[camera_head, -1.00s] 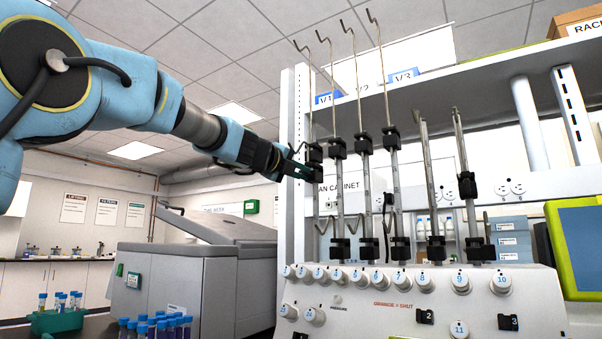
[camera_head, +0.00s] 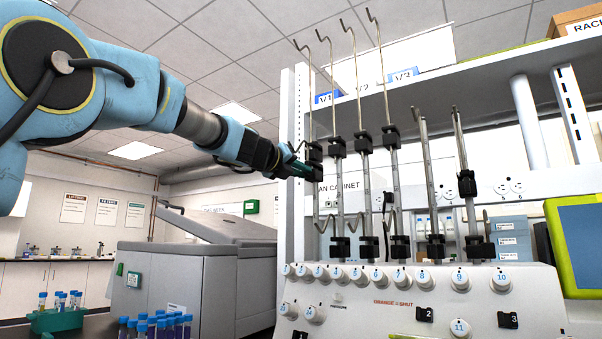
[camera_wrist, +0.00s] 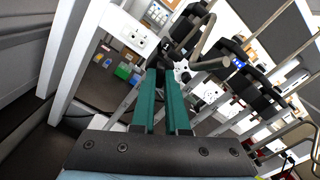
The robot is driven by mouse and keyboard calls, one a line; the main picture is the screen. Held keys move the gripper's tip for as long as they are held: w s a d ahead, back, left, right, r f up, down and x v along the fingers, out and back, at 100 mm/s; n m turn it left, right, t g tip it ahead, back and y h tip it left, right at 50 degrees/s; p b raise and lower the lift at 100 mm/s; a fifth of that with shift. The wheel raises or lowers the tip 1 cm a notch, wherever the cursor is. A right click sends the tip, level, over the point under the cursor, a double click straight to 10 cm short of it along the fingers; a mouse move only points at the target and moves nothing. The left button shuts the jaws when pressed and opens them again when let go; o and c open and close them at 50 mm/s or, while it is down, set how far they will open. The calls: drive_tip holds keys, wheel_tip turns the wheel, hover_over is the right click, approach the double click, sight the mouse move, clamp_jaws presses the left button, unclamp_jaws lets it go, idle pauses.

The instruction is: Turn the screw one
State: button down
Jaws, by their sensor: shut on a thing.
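My gripper (camera_head: 303,165) reaches in from the left to the black clamp (camera_head: 314,152) on the leftmost metal rod. Its teal fingers are close together, with their tips at the clamp's left side. In the wrist view, the gripper (camera_wrist: 161,72) is shut on the clamp's small screw, which is mostly hidden between the tips. A white star-shaped knob (camera_wrist: 182,72) shows just right of the fingertips. The rod stands upright, with a hooked top.
Several more hooked rods with black clamps (camera_head: 363,143) stand to the right. Below is a white panel (camera_head: 345,300) with numbered knobs. A shelf (camera_head: 450,75) overhangs behind. A grey machine (camera_head: 180,285) and tube racks stand at lower left.

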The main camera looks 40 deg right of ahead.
drive_tip(key=m+b, duration=0.1)
drive_tip(key=m, duration=0.5)
drive_tip(key=shift+m, duration=0.3)
idle(0.4)
drive_tip(key=c, duration=0.9)
unclamp_jaws()
drive_tip(key=b+v, duration=0.3)
drive_tip(key=v, duration=0.8)
